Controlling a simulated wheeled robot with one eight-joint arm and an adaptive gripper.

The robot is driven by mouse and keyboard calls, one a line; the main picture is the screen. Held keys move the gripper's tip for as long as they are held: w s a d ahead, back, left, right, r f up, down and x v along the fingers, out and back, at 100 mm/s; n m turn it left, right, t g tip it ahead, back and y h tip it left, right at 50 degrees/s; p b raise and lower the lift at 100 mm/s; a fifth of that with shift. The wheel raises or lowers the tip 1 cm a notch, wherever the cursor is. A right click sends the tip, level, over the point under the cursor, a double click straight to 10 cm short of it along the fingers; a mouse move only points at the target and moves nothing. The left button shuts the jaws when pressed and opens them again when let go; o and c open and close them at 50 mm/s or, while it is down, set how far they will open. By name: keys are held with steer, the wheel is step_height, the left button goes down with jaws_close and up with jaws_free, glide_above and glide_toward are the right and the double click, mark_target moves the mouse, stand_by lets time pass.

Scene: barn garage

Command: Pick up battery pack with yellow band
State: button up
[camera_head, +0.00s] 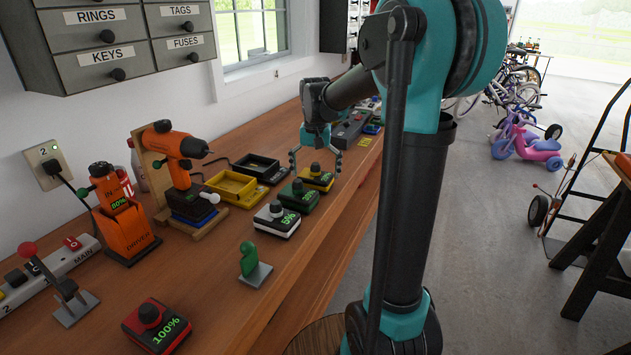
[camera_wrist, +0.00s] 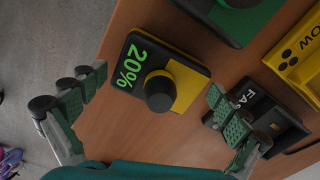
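The battery pack with the yellow band (camera_head: 316,178) lies on the wooden workbench, behind the green-banded pack. It is dark with a round black knob on top. In the wrist view the pack (camera_wrist: 187,92) shows a green "20%" display beside the yellow part. My gripper (camera_head: 316,160) is above the pack, fingers pointing down and spread apart. In the wrist view my gripper (camera_wrist: 155,108) has its two green-padded fingers on either side of the pack, with nothing between them at their height.
A green-banded pack (camera_head: 298,195), a white-banded pack (camera_head: 277,219) and a red pack (camera_head: 156,326) lie on the bench. A yellow tray (camera_head: 232,187) and a black tray (camera_head: 256,168) stand left of the packs. An orange drill (camera_head: 174,145) stands farther left.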

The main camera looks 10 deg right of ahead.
steer(key=c, duration=1)
steer(key=shift+r, duration=0.1)
steer(key=shift+c, duration=0.2)
